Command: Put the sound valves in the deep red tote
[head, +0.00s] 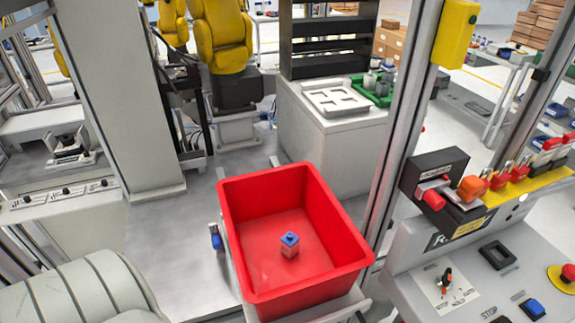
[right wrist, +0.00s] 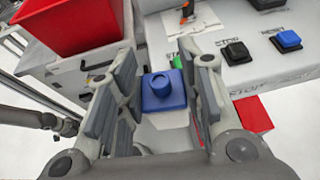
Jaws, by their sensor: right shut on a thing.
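The deep red tote (head: 245,185) stands in the middle of the head view, open side up. It also shows in the right wrist view (right wrist: 75,35) at the top left. One small valve with a blue top and a paler reddish body (head: 290,244) is on the tote floor. In the right wrist view my right gripper (right wrist: 164,80) is shut on a blue valve (right wrist: 164,94) with a round knob on top. It is outside the tote, to its right in that view. My left gripper is not in view.
A control panel (head: 455,290) with buttons and a switch lies right of the tote. A metal post (head: 405,110) rises behind the tote's right side. A white cabinet (head: 335,145) stands behind, with a grey tray (head: 335,100) and a green bin (head: 372,91) on top.

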